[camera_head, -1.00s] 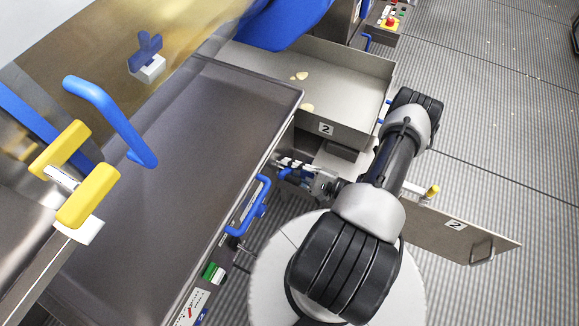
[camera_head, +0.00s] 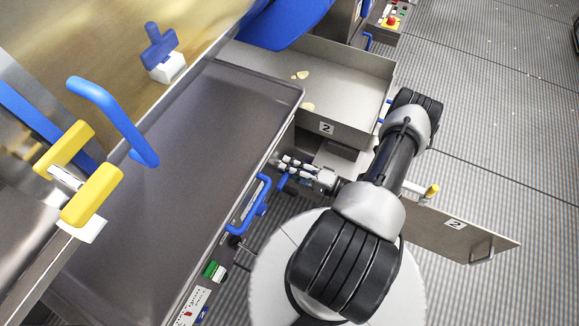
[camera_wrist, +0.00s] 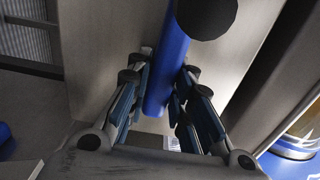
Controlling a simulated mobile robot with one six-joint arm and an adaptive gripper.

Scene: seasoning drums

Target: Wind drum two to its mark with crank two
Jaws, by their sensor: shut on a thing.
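My gripper (camera_head: 281,163) is low between the steel tray's edge and the box labelled 2. In the wrist view, its fingers (camera_wrist: 160,78) are closed on both sides of a blue bar with a black round end, which looks like a crank handle (camera_wrist: 167,65). A small blue part (camera_head: 283,183) shows just below my fingers in the head view. The crank's hub and arm are hidden. A large gold curved surface (camera_head: 90,35) at upper left carries a blue knob on a white block (camera_head: 160,52). No mark or number for drum two is readable on it.
A steel tray (camera_head: 190,140) fills the middle left, with a blue handle (camera_head: 250,205) on its edge. A grey box (camera_head: 350,75) labelled 2 holds a few pale pieces. A flap (camera_head: 455,228) labelled 2 stands out at right. Yellow clamps (camera_head: 90,195) are at left.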

